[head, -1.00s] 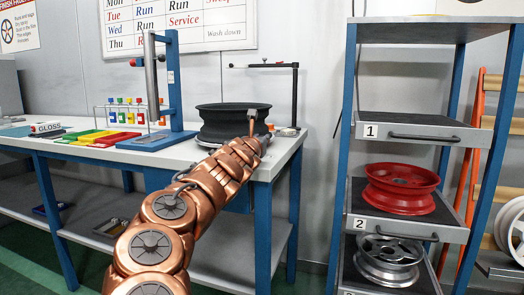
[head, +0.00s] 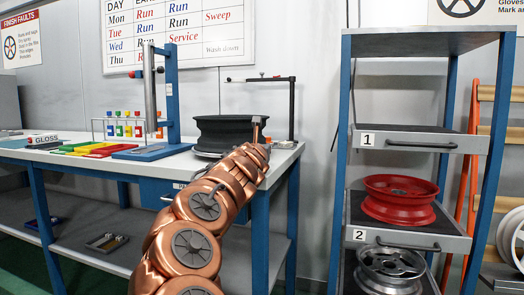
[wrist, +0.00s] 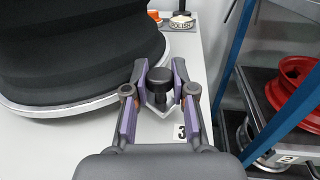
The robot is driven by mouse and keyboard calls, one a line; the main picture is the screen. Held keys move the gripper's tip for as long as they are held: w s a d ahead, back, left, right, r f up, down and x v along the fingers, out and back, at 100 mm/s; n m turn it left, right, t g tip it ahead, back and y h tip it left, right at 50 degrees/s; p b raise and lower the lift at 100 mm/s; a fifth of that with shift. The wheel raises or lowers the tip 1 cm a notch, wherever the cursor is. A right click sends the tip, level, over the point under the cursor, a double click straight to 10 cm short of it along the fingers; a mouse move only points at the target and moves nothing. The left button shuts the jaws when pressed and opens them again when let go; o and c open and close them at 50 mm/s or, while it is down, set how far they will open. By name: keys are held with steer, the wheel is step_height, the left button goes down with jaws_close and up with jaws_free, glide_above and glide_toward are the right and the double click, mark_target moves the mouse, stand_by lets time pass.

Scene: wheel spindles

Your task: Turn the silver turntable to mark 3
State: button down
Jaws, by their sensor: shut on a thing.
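The silver turntable (wrist: 85,108) is a round plate under a black wheel rim (wrist: 75,50). In the head view the turntable (head: 205,153) shows as a thin edge below the black wheel rim (head: 226,130), at the right end of the bench. A black knob (wrist: 160,85) stands on a pale pointed tab beside the plate. My gripper (wrist: 160,88) is shut on the knob, with a purple-lined finger on each side. The mark 3 label (wrist: 181,132) lies on the bench just below the tab's tip, close to it. In the head view my arm hides the knob and the label.
A blue stand (head: 165,95) and coloured trays (head: 95,149) are on the bench to the left. A black post with an arm (head: 292,110) rises behind the wheel. A blue shelf rack (head: 342,150) with a red wheel (head: 399,198) stands to the right, past a gap.

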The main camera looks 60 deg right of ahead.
steer(key=c, duration=0.9)
jaws_free()
steer(key=shift+c, duration=0.2)
steer(key=shift+v, duration=6.05)
